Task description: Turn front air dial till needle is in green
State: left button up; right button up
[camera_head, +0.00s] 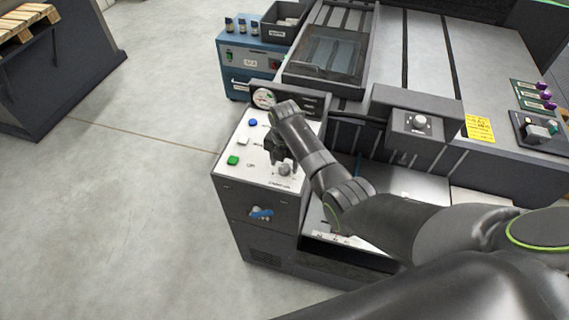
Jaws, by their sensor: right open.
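A white-topped control panel (246,170) sits on a dark cabinet left of the machine. A round grey dial (284,170) is near the panel's front right corner. My right gripper (277,160) is open and points down just above and behind this dial; I cannot tell whether it touches it. A small round gauge (264,97) with a white face stands behind the panel; its needle is too small to read. My right arm hides part of the panel's right side. My left gripper is not in view.
The panel also carries a green button (233,160), a white button (243,141) and a blue button (252,122). A blue handle (261,213) is on the cabinet front. Another knob (418,121) is on the machine. Open floor lies to the left.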

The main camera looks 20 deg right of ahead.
jog(key=shift+f, duration=0.7)
jog(key=c, duration=1)
jog(key=shift+o, duration=0.2)
